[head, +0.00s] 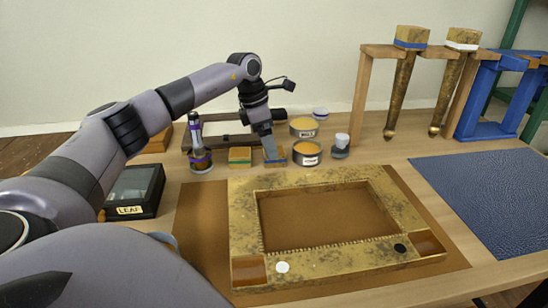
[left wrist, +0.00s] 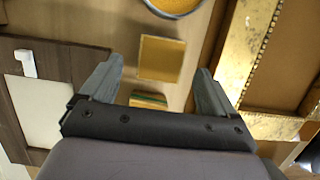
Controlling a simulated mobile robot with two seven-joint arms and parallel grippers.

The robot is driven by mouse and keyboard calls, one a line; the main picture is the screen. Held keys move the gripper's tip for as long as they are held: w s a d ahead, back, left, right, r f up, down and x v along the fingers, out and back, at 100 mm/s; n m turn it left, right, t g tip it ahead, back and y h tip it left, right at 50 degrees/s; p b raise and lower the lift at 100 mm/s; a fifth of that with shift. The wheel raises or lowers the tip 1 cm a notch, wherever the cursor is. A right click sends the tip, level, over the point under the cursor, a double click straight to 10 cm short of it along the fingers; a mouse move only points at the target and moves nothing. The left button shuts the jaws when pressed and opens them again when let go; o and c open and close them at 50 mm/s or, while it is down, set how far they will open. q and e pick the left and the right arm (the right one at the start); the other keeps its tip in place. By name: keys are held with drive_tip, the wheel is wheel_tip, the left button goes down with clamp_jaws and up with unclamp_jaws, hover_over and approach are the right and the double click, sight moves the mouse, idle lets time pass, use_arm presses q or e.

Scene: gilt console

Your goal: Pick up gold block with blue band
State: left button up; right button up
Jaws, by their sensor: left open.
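A small gold block (head: 283,153) lies on the table just under my left gripper (head: 270,154), which hides most of it. Its band is hard to make out in the head view. In the left wrist view the block's plain gold top (left wrist: 162,58) lies between the two spread fingertips, with a gap on both sides. My left gripper (left wrist: 159,70) is open and empty, pointing down. A second gold block (head: 240,157) with a green band sits just left of it; its striped side also shows in the left wrist view (left wrist: 148,100). My right gripper is not in view.
A brown tray (head: 232,140) lies behind, a gilt frame (head: 340,272) in front. A rack (head: 360,95) holds gilt legs, one blue-banded (head: 411,36).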

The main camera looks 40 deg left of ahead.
sight(280, 162)
use_arm(q)
drive_tip(key=x, duration=0.3)
drive_tip(key=shift+d+f, duration=0.1)
drive_tip(key=shift+f, duration=0.05)
drive_tip(key=c, duration=1.2)
drive_tip(key=shift+o, duration=0.2)
